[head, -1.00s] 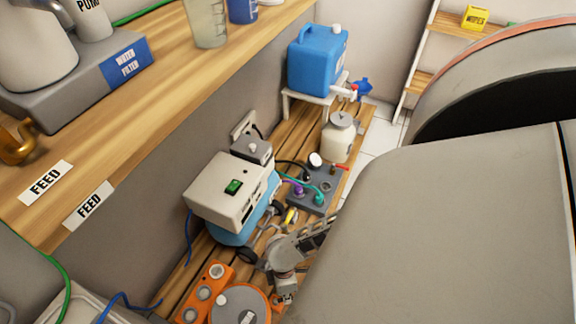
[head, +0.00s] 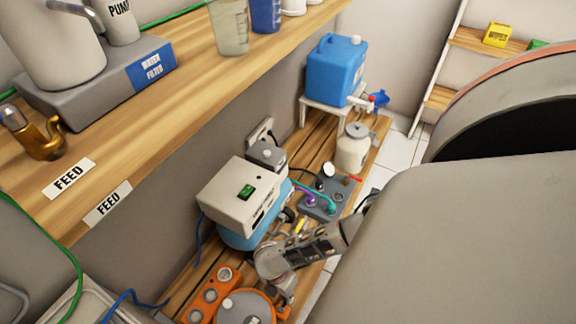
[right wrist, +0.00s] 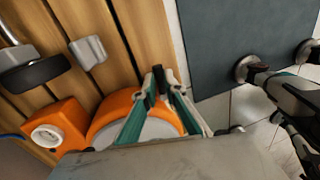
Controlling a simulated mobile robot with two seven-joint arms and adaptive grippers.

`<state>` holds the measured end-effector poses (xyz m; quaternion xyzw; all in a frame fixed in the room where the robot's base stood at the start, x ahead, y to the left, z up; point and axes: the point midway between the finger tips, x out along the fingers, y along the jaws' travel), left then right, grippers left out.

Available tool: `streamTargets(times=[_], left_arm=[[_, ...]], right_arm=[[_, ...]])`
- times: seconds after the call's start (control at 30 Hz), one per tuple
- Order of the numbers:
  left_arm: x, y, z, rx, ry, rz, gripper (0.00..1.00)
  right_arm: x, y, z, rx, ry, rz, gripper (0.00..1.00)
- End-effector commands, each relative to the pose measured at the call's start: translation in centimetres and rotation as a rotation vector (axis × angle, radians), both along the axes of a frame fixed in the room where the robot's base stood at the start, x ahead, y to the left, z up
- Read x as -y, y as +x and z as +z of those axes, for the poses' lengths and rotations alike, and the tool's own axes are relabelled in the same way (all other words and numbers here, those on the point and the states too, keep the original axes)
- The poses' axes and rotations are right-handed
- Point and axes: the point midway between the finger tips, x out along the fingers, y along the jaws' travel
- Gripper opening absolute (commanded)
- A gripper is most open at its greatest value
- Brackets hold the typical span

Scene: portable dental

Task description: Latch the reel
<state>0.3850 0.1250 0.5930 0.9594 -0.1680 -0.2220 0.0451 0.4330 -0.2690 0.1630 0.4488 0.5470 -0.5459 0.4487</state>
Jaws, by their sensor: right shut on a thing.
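The reel (head: 246,306) is an orange round housing with a grey disc on top, at the bottom of the head view on the wooden slatted bench. In the right wrist view its orange rim and pale disc (right wrist: 155,130) lie behind my fingers. My right gripper (head: 286,291) is at the reel's right side. In the right wrist view its teal fingers (right wrist: 162,88) come together at the reel's edge, shut on a small dark piece there. Whether this piece is the reel's latch I cannot tell. My left gripper is not in view.
An orange block with round grey knobs (head: 211,294) stands left of the reel. A white-and-blue machine with a green switch (head: 240,196), a grey manifold (head: 329,198) with hoses and a blue jug (head: 335,70) stand farther back. A large grey padded surface (head: 460,240) fills the right.

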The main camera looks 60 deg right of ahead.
Motion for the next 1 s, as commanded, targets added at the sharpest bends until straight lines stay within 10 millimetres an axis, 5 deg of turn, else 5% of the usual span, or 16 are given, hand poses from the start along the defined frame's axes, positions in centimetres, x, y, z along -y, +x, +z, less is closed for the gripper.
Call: streamTargets(times=[0.77, 0.8, 0.83, 1.0], left_arm=[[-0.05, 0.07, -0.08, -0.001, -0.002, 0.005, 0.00], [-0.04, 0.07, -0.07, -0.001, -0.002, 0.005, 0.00], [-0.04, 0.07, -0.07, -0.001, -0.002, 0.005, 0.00], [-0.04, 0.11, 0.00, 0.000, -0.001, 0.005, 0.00]], right_arm=[[0.41, 0.01, -0.27, -0.005, -0.009, 0.098, 0.00], [0.41, 0.02, -0.26, -0.005, -0.009, 0.098, 0.21], [0.39, 0.02, -0.26, -0.005, -0.008, 0.096, 0.27], [0.21, 0.16, -0.15, -0.003, -0.005, 0.095, 0.27]])
